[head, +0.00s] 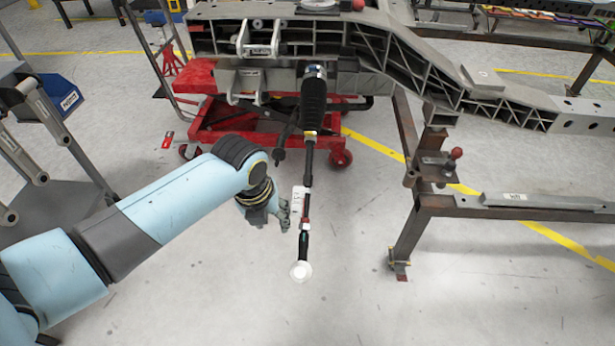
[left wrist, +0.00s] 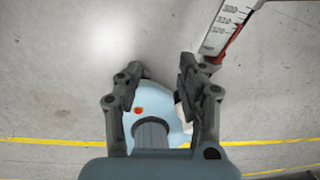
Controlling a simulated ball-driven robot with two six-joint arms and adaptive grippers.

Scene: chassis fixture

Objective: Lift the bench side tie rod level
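The tie rod (head: 308,160) runs from a black ribbed boot (head: 313,100) at the chassis down the picture to a round white end (head: 300,271). I cannot tell its exact tilt. A white scale (head: 299,202) with numbers sits along its lower part. The scale also shows at the top right of the left wrist view (left wrist: 232,22). My left gripper (head: 284,213) is just left of the rod beside the scale. In the left wrist view my left gripper (left wrist: 160,85) has its fingers apart, with no rod between them. The scale's lower end is close to the right finger. My right gripper is out of view.
The grey chassis (head: 500,95) spans the top, with a red lift cart (head: 235,125) under it. A steel stand (head: 412,225) with a red-knobbed clamp (head: 440,165) is at right. A cart with a blue bin (head: 58,92) is at left. The floor below the rod is clear.

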